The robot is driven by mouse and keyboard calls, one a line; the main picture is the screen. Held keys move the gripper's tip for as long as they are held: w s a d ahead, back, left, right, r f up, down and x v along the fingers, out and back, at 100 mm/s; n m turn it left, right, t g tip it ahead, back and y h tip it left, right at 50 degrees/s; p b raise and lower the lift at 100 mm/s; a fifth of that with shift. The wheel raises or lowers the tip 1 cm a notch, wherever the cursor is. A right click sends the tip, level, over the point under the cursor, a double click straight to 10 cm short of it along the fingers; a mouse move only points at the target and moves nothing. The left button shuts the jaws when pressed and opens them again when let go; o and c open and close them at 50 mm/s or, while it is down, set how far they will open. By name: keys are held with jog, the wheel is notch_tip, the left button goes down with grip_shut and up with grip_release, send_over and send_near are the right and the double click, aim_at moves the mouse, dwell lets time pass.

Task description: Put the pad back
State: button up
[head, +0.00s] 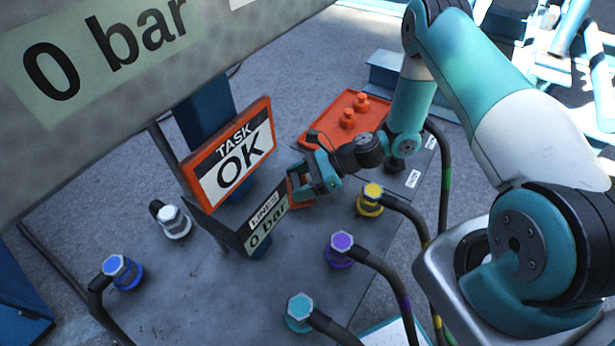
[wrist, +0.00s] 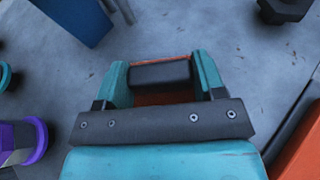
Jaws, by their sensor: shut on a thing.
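The pad (head: 299,192) is a small orange piece held at the end of my gripper (head: 312,183), just right of the LINES sign. In the wrist view, my gripper (wrist: 162,84) has its teal fingers on both sides of the orange pad (wrist: 165,98), which carries a black block (wrist: 160,73). The gripper is shut on it. The pad's underside is hidden, and I cannot tell whether it touches the grey table (head: 215,285). An orange tray (head: 325,122) with two orange knobs lies at the table's back.
A TASK OK sign (head: 232,152) and a LINES 0 bar sign (head: 264,225) stand close left of the gripper. Yellow (head: 372,195), purple (head: 341,246), teal (head: 299,309), white (head: 173,221) and blue (head: 122,272) hose fittings stand around the table. A large 0 bar panel (head: 120,65) overhangs the upper left.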

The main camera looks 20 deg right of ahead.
jog(key=shift+f, duration=0.25)
jog(key=o, duration=1)
jog(key=shift+r, duration=0.1)
jog(key=shift+r, duration=0.35)
jog(key=v, duration=1.2)
